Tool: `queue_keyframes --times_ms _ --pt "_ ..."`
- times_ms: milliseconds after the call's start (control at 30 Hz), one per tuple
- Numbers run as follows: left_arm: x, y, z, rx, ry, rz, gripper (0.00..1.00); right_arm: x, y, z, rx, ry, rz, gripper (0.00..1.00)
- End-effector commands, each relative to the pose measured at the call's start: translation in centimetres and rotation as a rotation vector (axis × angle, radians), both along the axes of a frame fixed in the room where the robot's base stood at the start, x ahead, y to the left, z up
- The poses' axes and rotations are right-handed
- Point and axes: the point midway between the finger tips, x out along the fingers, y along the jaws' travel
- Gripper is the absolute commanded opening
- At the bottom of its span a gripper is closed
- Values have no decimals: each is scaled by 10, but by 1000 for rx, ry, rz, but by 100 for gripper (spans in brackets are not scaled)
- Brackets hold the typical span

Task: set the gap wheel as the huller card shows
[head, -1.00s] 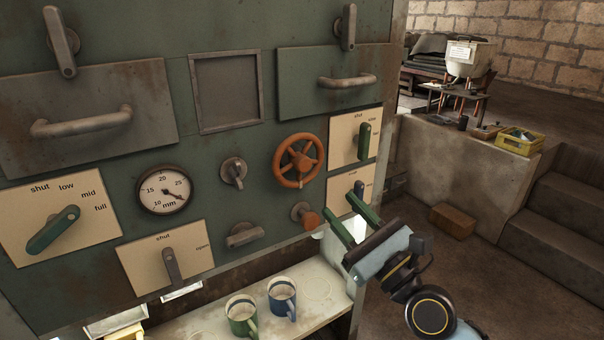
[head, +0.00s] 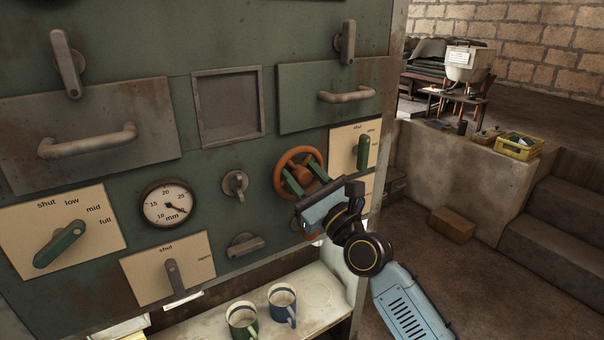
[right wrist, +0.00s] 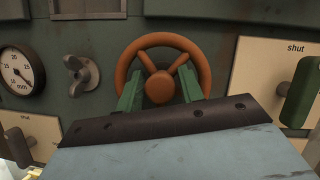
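The orange gap wheel (head: 290,157) is on the green panel; it also shows in the right wrist view (right wrist: 146,44), with spokes and a round hub. My right gripper (head: 298,180) is at the wheel, its green fingers apart, one on each side of the hub in the right wrist view (right wrist: 160,88). I cannot tell whether they touch the wheel. The mm gauge (head: 168,203) is left of the wheel, its needle pointing right and down, past the 25. No card that I can read as the huller card shows. My left gripper is out of view.
Levers on pale plates surround the wheel: low left (head: 60,247), bottom (head: 173,275) and right (head: 363,152). A grey wing knob (head: 235,184) is beside it. Two mugs (head: 282,304) stand on the shelf below. A pale bin (head: 468,62) with a white notice stands far right.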

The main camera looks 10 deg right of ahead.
Motion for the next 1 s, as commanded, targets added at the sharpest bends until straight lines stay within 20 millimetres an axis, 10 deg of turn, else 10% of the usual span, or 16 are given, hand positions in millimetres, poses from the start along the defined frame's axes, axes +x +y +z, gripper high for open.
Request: queue_keyframes --times_ms 133,367,1000 --pt "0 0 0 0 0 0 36 0 0 0 0 0 0 36" --pt "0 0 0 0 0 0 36 0 0 0 0 0 0 6" --pt "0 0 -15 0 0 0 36 0 0 -2 -240 -92 1 5"
